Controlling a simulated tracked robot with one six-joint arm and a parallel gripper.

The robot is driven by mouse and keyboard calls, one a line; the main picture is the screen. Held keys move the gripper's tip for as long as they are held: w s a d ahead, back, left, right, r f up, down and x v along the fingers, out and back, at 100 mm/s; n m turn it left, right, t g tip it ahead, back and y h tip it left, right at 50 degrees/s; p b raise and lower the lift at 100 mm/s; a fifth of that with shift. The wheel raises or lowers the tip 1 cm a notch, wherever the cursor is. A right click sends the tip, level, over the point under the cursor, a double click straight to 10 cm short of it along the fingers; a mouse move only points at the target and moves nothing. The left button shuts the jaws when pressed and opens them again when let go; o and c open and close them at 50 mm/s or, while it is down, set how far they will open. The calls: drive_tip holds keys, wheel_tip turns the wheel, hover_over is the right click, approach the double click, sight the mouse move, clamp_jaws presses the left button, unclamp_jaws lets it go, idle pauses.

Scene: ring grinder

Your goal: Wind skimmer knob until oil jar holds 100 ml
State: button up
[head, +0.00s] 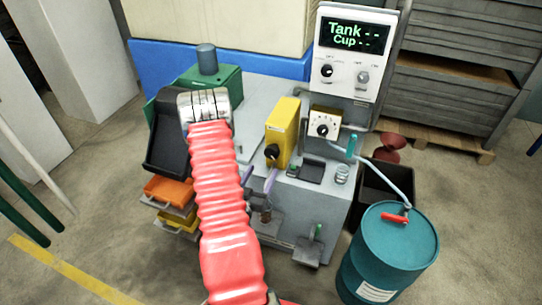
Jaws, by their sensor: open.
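A yellow box (283,128) stands on the grey machine top with a black knob (272,151) on its front. Right of it, a pale dial plate (325,122) carries another black knob (322,130). I cannot tell for certain which is the skimmer knob. A small clear jar (342,174), perhaps the oil jar, stands near the top's right edge; its level is too small to read. The display (354,36) reads "Tank --" and "Cup --". My gripper (206,103), at the end of my red-sleeved arm, is left of the yellow box and apart from both knobs; its fingertips are hard to make out.
A teal drum (389,255) with a red handle stands at the front right, a pale hose running to it. A dark bin (385,190) sits behind it.

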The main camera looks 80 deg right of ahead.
sight(271, 156)
drive_tip(key=d, duration=0.7)
drive_tip(key=s+d, duration=0.1)
drive_tip(key=d, duration=0.2)
drive_tip(key=shift+d, duration=0.2)
drive_tip(key=shift+c, duration=0.2)
